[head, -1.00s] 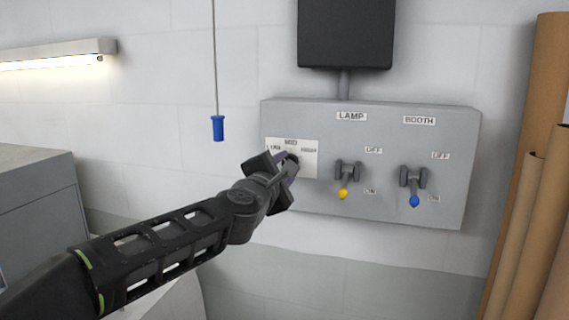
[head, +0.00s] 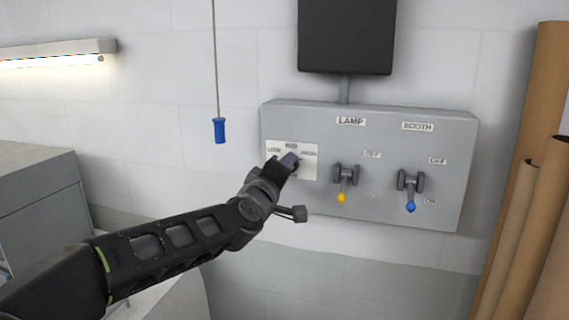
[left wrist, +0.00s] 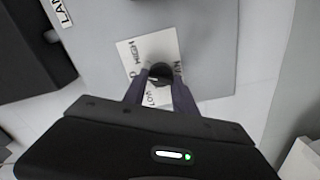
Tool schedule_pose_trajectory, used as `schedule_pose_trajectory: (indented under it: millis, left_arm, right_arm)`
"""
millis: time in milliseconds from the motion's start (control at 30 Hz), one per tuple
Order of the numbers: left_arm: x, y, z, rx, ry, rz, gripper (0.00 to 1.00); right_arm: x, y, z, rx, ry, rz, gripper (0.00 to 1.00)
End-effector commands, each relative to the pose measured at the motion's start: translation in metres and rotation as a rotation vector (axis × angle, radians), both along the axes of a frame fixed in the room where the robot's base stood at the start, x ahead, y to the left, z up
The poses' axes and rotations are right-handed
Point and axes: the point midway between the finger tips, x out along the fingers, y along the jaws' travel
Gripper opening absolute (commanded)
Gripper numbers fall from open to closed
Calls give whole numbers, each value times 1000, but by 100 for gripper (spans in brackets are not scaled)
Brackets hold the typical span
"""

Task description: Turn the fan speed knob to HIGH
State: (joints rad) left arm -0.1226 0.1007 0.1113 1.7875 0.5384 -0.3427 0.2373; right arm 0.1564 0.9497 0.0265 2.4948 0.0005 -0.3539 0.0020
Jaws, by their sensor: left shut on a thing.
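The fan speed knob is a small dark round knob (left wrist: 160,71) on a white label plate (head: 311,171) at the left of a grey wall panel. The plate reads LOW at left, MID at top and HIGH at right in the head view. My left gripper (head: 291,160) is at the plate, and its fingers cover the knob there. In the left wrist view my left gripper (left wrist: 160,82) has a finger on each side of the knob and is shut on it. The knob's pointer cannot be made out. My right gripper is not in view.
Right of the plate on the panel (head: 400,125) are a yellow-tipped LAMP switch (head: 343,182) and a blue-tipped BOOTH switch (head: 410,190). A blue pull handle (head: 219,131) hangs at left. Brown rolls (head: 540,190) stand at far right. A dark box (head: 347,35) is above the panel.

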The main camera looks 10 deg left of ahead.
Motion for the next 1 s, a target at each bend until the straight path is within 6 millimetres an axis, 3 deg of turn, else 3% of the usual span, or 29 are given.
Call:
schedule_pose_trajectory:
  millis: [500, 1000]
  left_arm:
    - [0, -2, 1, 449, -25, -3, 0]
    - [0, -2, -1, 599, -35, -2, 0]
  right_arm:
    - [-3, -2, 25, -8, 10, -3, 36]
    - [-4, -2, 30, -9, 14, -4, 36]
